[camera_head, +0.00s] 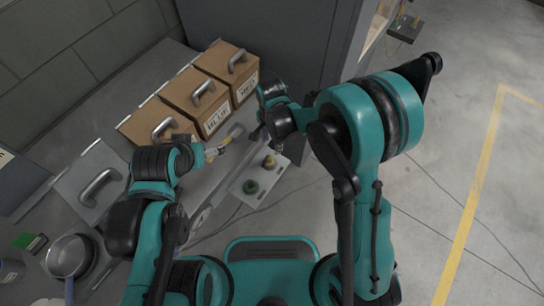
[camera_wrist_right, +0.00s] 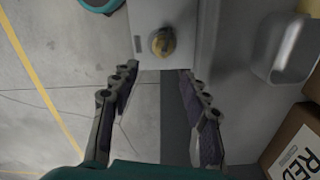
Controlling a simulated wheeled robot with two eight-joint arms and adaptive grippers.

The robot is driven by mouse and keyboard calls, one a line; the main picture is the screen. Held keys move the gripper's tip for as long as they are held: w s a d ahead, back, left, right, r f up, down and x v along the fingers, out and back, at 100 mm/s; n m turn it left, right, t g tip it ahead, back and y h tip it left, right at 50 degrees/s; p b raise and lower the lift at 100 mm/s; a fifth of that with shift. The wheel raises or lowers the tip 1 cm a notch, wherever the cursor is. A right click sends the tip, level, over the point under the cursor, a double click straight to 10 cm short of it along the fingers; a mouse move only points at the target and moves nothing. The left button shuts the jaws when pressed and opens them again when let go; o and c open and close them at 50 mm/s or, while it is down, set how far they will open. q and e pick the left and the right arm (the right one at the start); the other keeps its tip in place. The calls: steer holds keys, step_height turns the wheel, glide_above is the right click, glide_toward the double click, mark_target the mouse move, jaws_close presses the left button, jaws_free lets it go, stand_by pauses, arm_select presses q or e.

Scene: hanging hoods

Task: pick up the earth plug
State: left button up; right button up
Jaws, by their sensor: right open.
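A pale plate (camera_head: 243,196) on the bench's front side carries a green knob (camera_head: 250,187) and a brass-yellow knob (camera_head: 269,161). Which part is the earth plug I cannot tell for sure. In the right wrist view the brass-yellow knob (camera_wrist_right: 162,42) stands on its plate (camera_wrist_right: 145,18), just beyond my fingertips. My right gripper (camera_wrist_right: 158,72) is open and empty, with the knob ahead of the gap between its fingers. In the head view my right gripper (camera_head: 260,130) hangs near the plate's far end. My left gripper (camera_head: 208,151) is beside a small yellow thing (camera_head: 226,142); its jaws are unclear.
Brown boxes with grey handles (camera_head: 205,100) stand along the back of the bench. A pan (camera_head: 70,256) lies at lower left. Open floor (camera_head: 440,170) with a yellow line is at right.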

mark_target(269, 156)
step_height(269, 156, down, 5)
steer(key=shift+r+b, duration=0.1)
steer(key=shift+b, duration=0.65)
steer(key=f+b, duration=0.2)
steer(key=f, duration=0.1)
steer(key=f+b, duration=0.1)
steer(key=f, duration=0.1)
steer(key=shift+s+a, duration=0.15)
steer(key=shift+a, duration=0.25)
steer(key=shift+c, duration=0.5)
jaws_close()
